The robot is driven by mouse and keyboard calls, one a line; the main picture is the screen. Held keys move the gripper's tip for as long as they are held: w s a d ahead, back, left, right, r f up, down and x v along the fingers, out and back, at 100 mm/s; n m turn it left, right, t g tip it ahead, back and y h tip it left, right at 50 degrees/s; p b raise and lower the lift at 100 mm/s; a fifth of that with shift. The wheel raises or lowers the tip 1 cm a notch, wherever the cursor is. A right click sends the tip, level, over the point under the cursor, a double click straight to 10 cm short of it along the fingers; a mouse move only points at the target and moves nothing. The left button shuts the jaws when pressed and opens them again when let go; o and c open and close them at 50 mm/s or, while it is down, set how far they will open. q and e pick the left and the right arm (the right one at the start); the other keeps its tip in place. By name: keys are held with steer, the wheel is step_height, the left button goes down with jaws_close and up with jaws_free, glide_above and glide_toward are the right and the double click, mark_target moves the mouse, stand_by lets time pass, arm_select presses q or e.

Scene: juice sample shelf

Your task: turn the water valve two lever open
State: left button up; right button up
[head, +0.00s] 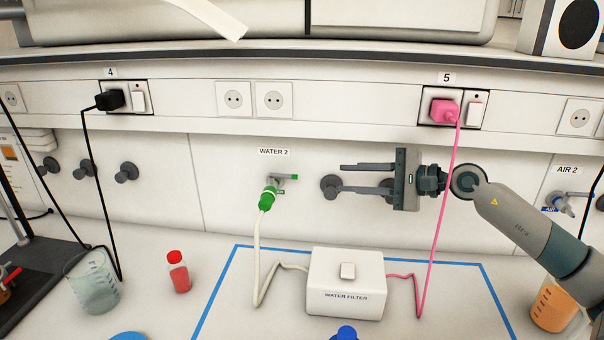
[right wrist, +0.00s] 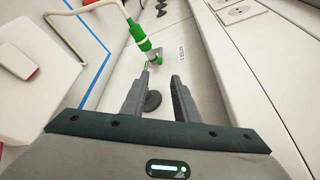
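The water valve two (head: 288,178) is on the back wall under the "WATER 2" label (head: 273,152). A green hose connector (head: 267,196) hangs from it with a pale hose. A small green lever seems to stick out to the right of the valve, but its exact angle is hard to tell. My right gripper (head: 342,178) comes in from the right, level with the valve. Its two fingers are apart and empty, with the tips short of the lever. In the right wrist view the valve (right wrist: 154,57) lies just beyond the open fingertips (right wrist: 160,77). My left gripper is not in view.
A dark round wall knob (right wrist: 153,101) shows between the fingers. A white water filter box (head: 346,284) stands on the bench below. A pink cable (head: 441,210) hangs in front of my right wrist. A red-capped bottle (head: 178,272) and a beaker (head: 92,282) stand left.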

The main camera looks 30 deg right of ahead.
mark_target(297, 177)
steer(key=p+x, duration=0.6)
steer(key=x, duration=0.6)
steer(key=shift+w, duration=0.1)
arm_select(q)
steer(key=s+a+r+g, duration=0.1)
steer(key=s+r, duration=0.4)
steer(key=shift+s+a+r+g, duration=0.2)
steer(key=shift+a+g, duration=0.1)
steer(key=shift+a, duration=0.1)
arm_select(e)
steer(key=shift+w+a+f, duration=0.2)
steer(key=shift+w+a, duration=0.15)
steer(key=shift+w, duration=0.05)
jaws_close()
